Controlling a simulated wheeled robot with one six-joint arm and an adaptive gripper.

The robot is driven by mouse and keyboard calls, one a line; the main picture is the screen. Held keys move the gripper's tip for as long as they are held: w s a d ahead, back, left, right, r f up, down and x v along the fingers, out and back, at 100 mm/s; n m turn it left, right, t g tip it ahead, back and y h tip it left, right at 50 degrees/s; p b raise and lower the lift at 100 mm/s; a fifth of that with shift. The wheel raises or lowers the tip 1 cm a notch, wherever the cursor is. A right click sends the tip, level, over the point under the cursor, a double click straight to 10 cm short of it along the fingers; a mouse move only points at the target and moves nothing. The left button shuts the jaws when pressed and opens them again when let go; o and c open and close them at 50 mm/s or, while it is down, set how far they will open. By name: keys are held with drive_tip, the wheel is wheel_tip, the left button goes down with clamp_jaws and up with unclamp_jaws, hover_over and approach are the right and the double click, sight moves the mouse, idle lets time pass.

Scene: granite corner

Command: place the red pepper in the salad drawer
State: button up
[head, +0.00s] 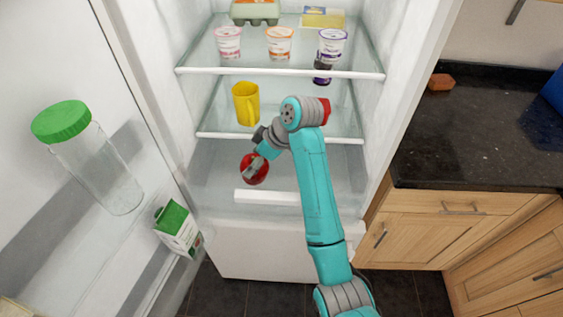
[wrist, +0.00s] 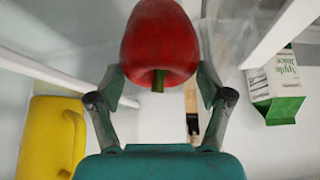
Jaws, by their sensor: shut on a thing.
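The red pepper (head: 254,168) is between the fingers of my gripper (head: 259,159), in the lower part of the open fridge. In the wrist view the pepper (wrist: 160,42) has its green stem toward the gripper, with a finger on each side of it. My gripper (wrist: 160,82) is shut on it. The salad drawer (head: 225,185) is the clear bin at the fridge bottom, with a white strip on its front. In the head view the pepper overlaps the drawer's left part; its exact height and depth there I cannot tell.
A yellow mug (head: 245,104) stands on the shelf above the drawer. A red thing (head: 325,110) is partly hidden behind my arm. Yogurt cups (head: 280,43) line a higher shelf. The open door at left holds a jar (head: 95,160) and a juice carton (head: 178,229).

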drive_tip(key=shift+d+f, duration=0.15)
drive_tip(key=shift+f, duration=0.25)
wheel_tip(320, 180, down, 10)
drive_tip(key=shift+d+r, duration=0.1)
drive_tip(key=o, duration=1.1)
drive_tip(key=shift+o, duration=0.2)
drive_tip(key=v, duration=1.2)
